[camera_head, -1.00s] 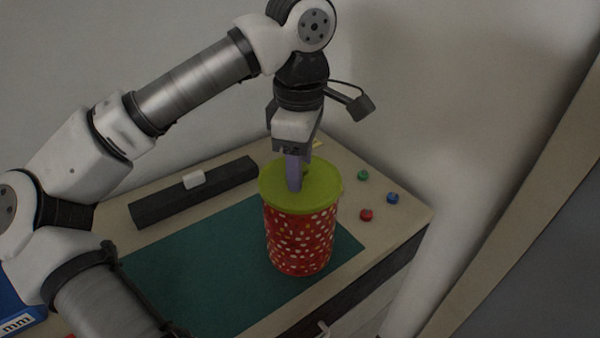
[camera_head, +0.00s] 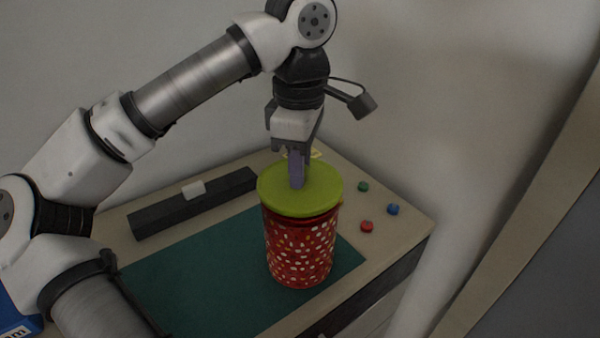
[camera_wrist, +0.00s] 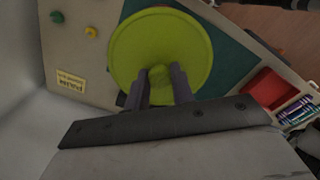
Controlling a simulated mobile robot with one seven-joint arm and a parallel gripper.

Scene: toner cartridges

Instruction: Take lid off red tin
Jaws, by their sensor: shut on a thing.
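The red tin with white dots (camera_head: 300,255) stands upright at the front right of the table, by the edge of the teal mat. Its yellow-green lid (camera_head: 322,192) is over the top, with a dark red band of the tin showing under the lid's front edge, so the lid sits slightly raised. My gripper (camera_head: 297,184) points down at the lid's middle, shut on its knob, which the fingers mostly hide. In the wrist view the round lid (camera_wrist: 140,45) fills the middle, and the fingertips (camera_wrist: 164,74) are on either side of the green knob. The lid hides the tin there.
Green (camera_head: 363,187), blue (camera_head: 393,209) and red (camera_head: 366,226) round pieces lie right of the tin. A black bar (camera_head: 160,213) with a white block (camera_head: 194,188) lies at the back left. The teal mat (camera_head: 200,275) is clear left of the tin. A wall stands behind.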

